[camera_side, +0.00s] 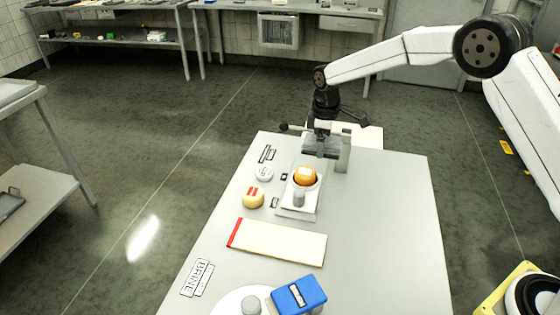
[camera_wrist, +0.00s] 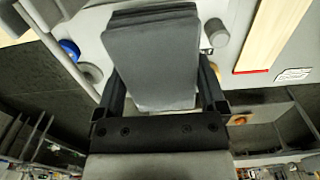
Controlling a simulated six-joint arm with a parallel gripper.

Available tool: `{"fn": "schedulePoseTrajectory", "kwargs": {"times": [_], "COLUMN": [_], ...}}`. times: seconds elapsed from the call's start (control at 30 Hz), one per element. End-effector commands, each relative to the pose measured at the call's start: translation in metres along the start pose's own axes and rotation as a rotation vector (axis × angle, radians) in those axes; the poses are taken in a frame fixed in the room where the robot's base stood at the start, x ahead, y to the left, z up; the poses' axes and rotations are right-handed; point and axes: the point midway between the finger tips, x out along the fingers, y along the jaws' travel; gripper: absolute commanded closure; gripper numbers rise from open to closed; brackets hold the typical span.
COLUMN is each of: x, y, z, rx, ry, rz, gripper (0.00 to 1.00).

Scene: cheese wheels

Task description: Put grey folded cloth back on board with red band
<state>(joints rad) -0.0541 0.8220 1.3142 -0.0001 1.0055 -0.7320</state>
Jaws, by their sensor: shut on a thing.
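My gripper (camera_side: 322,132) is shut on the grey folded cloth (camera_side: 318,147) above the far part of the table. In the wrist view the cloth (camera_wrist: 150,62) fills the space between my two fingers, its folded layers showing at the upper end. The board (camera_side: 285,244) is pale wood with a red band (camera_side: 235,232) across its left end. It lies bare on the table, nearer the side camera than my gripper and apart from it. In the wrist view the board (camera_wrist: 277,32) is at upper right, its red band (camera_wrist: 250,71) at the lower end.
An orange wheel (camera_side: 305,178) sits on a pale stand with a grey cylinder (camera_side: 299,198), between my gripper and the board. A yellow wheel with red marks (camera_side: 253,200) is left of it. A blue box (camera_side: 299,293) is at the near edge. An upright grey block (camera_side: 344,156) stands beside the cloth.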

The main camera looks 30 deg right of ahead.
Motion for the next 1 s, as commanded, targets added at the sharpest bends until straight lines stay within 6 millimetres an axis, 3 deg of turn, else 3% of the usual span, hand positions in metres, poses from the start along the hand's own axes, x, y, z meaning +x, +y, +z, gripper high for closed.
{"fn": "schedulePoseTrajectory", "kwargs": {"times": [0.17,0.37,0.67,1.0], "x": [-0.001,-0.005,-0.01,-0.012], "y": [-0.007,-0.032,-0.094,-0.166], "z": [-0.001,0.0,0.011,0.04], "rx": [-0.001,-0.003,-0.004,-0.004], "ry": [0.0,0.0,-0.001,-0.002], "rz": [0.0,0.001,0.0,0.0], "gripper": [0.57,0.57,0.57,0.57]}}
